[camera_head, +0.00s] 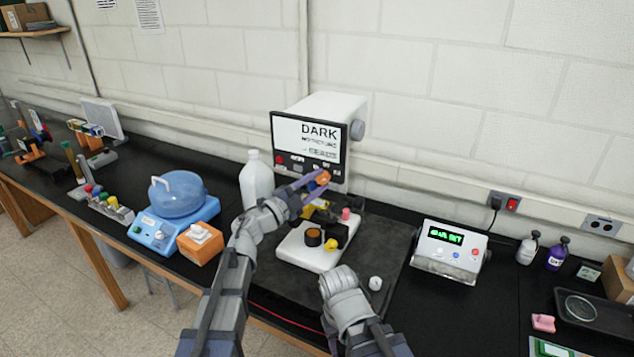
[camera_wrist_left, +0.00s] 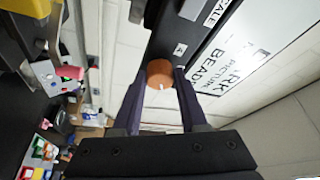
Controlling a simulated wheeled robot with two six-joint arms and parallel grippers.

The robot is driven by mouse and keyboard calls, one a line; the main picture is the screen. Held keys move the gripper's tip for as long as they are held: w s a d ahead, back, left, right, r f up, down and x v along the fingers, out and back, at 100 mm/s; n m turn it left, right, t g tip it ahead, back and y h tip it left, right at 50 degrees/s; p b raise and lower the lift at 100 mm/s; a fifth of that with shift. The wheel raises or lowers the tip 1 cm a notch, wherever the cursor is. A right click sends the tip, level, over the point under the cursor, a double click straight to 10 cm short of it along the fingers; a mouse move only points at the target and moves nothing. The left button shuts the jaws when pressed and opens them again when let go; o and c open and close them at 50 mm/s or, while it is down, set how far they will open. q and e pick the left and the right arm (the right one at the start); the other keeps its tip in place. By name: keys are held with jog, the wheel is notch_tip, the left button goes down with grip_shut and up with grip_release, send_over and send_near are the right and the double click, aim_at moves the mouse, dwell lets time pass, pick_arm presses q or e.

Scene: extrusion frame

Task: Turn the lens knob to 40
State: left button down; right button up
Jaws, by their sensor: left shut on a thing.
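My left gripper (camera_head: 318,179) reaches up from the left and is shut on an orange knob (camera_head: 323,177). In the left wrist view the orange knob (camera_wrist_left: 160,74) sits between the two dark fingertips, with a small white mark on its face. Its scale and any number at the mark cannot be read. Behind it stands a white instrument (camera_head: 330,107) with a dark front and a screen (camera_head: 306,142) whose largest word is "DARK". My right arm shows at the bottom centre, but its gripper is not visible.
Below the left gripper a white base (camera_head: 300,255) carries black, yellow and pink parts. A white bottle (camera_head: 257,183) and a blue device (camera_head: 153,236) stand left. A meter with a green display (camera_head: 450,250) stands right. Some dark bench in front of it is clear.

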pick_arm(q)
jog(key=shift+c, duration=2.2)
grip_release()
jog(key=b+v, duration=0.1)
jog(key=v, duration=0.6)
jog(key=shift+s+a+f, duration=0.15)
jog(key=shift+s+a, duration=0.15)
